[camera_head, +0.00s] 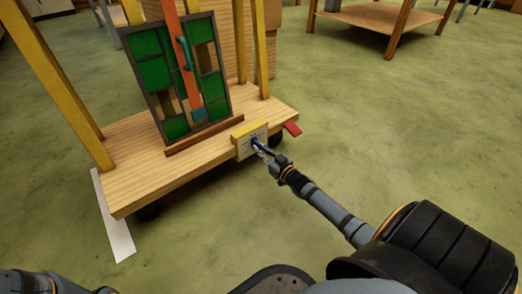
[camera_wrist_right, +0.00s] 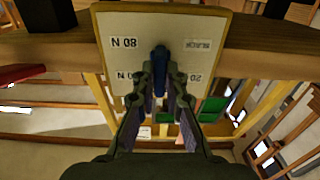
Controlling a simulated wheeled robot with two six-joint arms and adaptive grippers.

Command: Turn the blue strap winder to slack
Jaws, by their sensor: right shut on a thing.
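The blue strap winder (camera_wrist_right: 160,57) sticks out of a pale labelled plate (camera_wrist_right: 125,22) in the right wrist view. In the head view the winder (camera_head: 255,142) is small, on the front edge of the wooden cart. My right gripper (camera_head: 262,150) reaches it from the front right. In the wrist view its fingers (camera_wrist_right: 160,82) are closed on either side of the winder. An orange-red strap (camera_head: 171,20) runs down over the green leaded panel (camera_head: 148,76), which leans upright on the cart. My left gripper is out of view; only part of that arm shows at the lower left.
The cart's wooden deck (camera_head: 125,180) carries yellow posts (camera_head: 52,75). A red pedal-like tab (camera_head: 292,129) juts out right of the plate. A white strip (camera_head: 118,235) lies on the floor at left. A wooden table (camera_head: 375,17) stands far back. The green floor at right is clear.

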